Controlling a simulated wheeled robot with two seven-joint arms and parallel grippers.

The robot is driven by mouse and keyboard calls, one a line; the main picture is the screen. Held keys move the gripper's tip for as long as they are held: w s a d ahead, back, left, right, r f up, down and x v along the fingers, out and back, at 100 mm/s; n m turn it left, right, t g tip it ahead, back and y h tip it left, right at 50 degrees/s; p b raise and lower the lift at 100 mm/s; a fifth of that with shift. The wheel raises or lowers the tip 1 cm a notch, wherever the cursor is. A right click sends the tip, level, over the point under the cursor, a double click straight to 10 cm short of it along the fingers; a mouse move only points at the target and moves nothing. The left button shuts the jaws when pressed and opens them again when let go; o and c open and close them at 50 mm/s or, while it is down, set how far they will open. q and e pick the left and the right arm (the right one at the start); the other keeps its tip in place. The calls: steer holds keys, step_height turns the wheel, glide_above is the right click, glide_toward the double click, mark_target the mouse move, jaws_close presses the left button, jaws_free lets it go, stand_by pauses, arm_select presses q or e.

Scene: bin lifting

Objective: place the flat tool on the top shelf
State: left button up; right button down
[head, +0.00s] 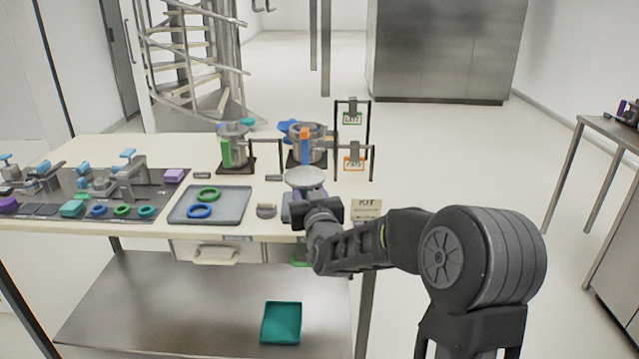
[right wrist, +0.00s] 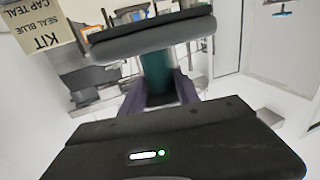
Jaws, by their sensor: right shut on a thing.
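My right gripper (head: 306,196) is over the front edge of the table, right of its middle. In the right wrist view its two dark fingers (right wrist: 160,88) are shut on the teal handle of a tool. The tool has a flat, grey, disc-like head (right wrist: 150,38); the head also shows as a pale disc in the head view (head: 305,177). The handle is mostly hidden by my gripper in the head view. I cannot tell whether the tool touches the table. The cream table top (head: 262,228) is the upper level, above a metal lower shelf (head: 190,310). My left gripper is out of view.
A grey tray (head: 236,207) with blue and green rings lies left of the tool. Two pots (head: 233,150) (head: 308,152) and labelled frames (head: 352,140) stand behind. A KIT sign (head: 367,208) is close on the right. A teal tray (head: 281,322) lies on the lower shelf.

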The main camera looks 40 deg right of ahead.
steer(key=s+a+f+n+y, duration=0.1)
steer(key=a+f, duration=0.3)
steer(key=a, duration=0.4)
steer(key=s+a+f+n+t+y, duration=0.1)
steer(key=a+f+n+y, duration=0.1)
steer(key=a+f, duration=0.3)
steer(key=s+a+f+n+y+p, duration=0.1)
steer(key=a+f+y, duration=0.3)
steer(key=a, duration=0.8)
steer(key=shift+f+n+t, duration=0.3)
steer(key=shift+f, duration=0.45)
